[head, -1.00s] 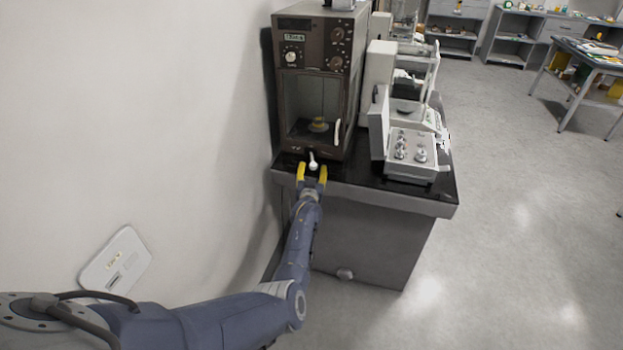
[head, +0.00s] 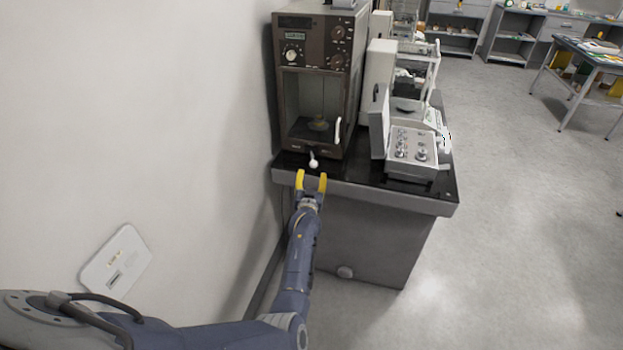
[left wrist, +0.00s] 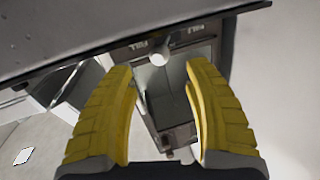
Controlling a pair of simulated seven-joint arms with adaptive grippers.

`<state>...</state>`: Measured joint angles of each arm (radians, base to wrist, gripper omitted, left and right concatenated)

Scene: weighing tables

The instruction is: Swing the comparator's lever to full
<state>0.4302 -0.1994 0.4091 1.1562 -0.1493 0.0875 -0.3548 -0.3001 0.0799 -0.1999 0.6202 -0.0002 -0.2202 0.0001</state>
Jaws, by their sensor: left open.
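The comparator (head: 346,85) is a tall brown cabinet with dials and a glazed chamber, standing on the dark-topped table. Its lever (head: 314,163) sticks out low at the front, ending in a white ball knob. My left gripper (head: 311,183) has yellow fingers, spread open and empty, just in front of the knob and apart from it in the head view. In the left wrist view the knob (left wrist: 158,57) shows beyond and between the fingers (left wrist: 160,110). My right gripper is out of view.
A grey box with several knobs (head: 411,150) sits on the table to the right of the comparator, with white balances behind. The table's front edge (head: 385,199) lies close to my left gripper. A pale wall is at left; open floor (head: 520,200) is at right.

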